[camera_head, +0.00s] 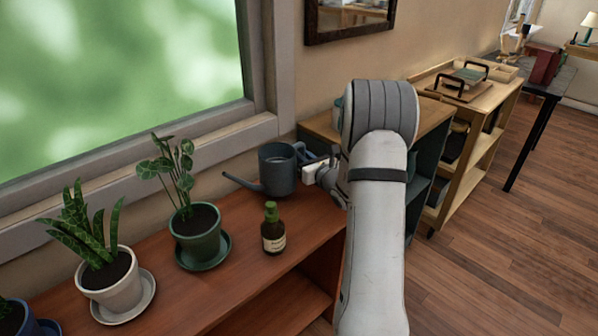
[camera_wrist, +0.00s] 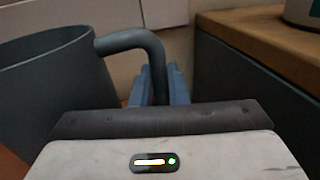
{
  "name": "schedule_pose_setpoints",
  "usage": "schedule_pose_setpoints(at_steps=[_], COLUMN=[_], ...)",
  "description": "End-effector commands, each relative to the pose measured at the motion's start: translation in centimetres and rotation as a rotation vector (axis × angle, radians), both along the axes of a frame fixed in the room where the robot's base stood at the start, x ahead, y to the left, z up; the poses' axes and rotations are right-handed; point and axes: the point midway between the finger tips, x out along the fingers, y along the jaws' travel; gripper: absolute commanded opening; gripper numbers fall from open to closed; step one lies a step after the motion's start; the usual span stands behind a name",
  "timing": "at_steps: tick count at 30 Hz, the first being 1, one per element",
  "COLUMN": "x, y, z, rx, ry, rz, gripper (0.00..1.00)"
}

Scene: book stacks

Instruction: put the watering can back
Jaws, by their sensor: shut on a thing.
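The watering can (camera_head: 277,172) is dark blue-grey with a long spout pointing left. It is at the right end of the reddish wooden shelf top (camera_head: 240,248), near the window wall. I cannot tell whether its base touches the wood. My gripper (camera_head: 312,155) comes from the right and is shut on the can's handle. In the wrist view the can's body (camera_wrist: 50,85) fills the left side, and its curved handle (camera_wrist: 135,40) runs down to the blue-grey fingers (camera_wrist: 160,88). The can looks upright.
A plant in a green pot (camera_head: 198,238) and one in a white pot (camera_head: 112,285) stand to the left. A dark cabinet with a wooden top (camera_head: 435,115) adjoins on the right.

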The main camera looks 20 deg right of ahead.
Motion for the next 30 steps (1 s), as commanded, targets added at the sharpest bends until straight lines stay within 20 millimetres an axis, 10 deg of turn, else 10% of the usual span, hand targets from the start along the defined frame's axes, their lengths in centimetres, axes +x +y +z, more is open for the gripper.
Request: schedule_pose_setpoints(at_steps=[20,21,30], x=[0.1,0.0,0.1], y=[0.2,0.2,0.2], z=[-3.9,-4.1,-3.9], rx=[0.001,-0.001,-0.001], ry=[-0.004,-0.001,0.0], rz=[0.003,0.003,0.003], gripper=[0.0,0.15,0.36])
